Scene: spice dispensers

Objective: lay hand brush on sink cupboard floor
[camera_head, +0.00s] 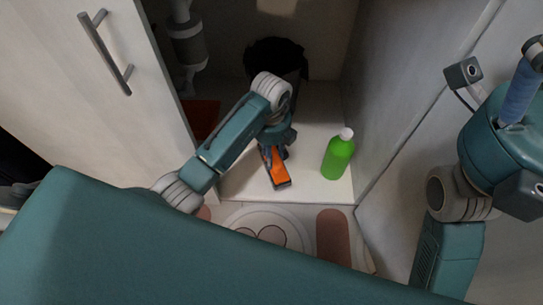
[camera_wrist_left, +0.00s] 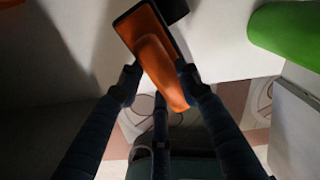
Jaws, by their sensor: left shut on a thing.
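The hand brush (camera_head: 274,168) is orange with a dark edge. It is inside the open sink cupboard, above the front part of the pale cupboard floor (camera_head: 312,186); I cannot tell whether it touches the floor. My left gripper (camera_head: 270,147) reaches in from the left and is shut on the brush. In the left wrist view, the fingers of the gripper (camera_wrist_left: 158,80) are on either side of the orange handle of the brush (camera_wrist_left: 162,68). My right gripper (camera_head: 522,90) shows only partly at the right edge, outside the cupboard; its fingertips are not clear.
A green bottle (camera_head: 338,158) with a white cap stands on the cupboard floor right of the brush. A black bucket-like thing (camera_head: 272,52) stands at the back, beside a grey drain pipe (camera_head: 187,45). A red-orange thing (camera_head: 204,116) is at the left. Open doors flank the cupboard.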

